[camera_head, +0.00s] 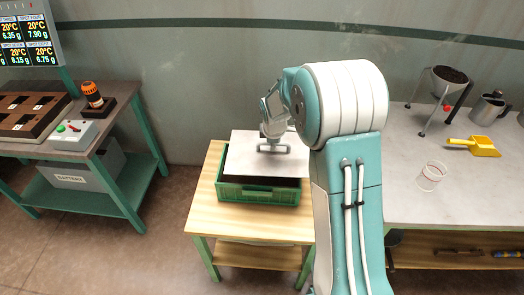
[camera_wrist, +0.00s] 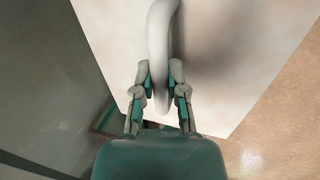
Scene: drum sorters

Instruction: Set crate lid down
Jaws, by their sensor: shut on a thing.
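The crate lid is a flat, pale grey-white panel (camera_head: 242,161) with a raised handle (camera_head: 274,149) in the middle. My gripper (camera_head: 270,134) is shut on this handle from above. In the wrist view, the fingers of my gripper (camera_wrist: 161,84) close on both sides of the curved pale handle (camera_wrist: 162,40), with the lid (camera_wrist: 240,50) spread out behind it. The green crate (camera_head: 240,193) stands on a small wooden table. The lid is over the crate's back part, and a dark strip of the inside shows at the front. My arm hides the lid's right side.
The wooden table (camera_head: 203,210) has bare top left and front of the crate. On the right, a grey worktop (camera_head: 400,185) holds a glass beaker (camera_head: 432,176), a yellow scoop (camera_head: 476,146) and a funnel stand (camera_head: 443,90). A bench (camera_head: 110,135) stands at left.

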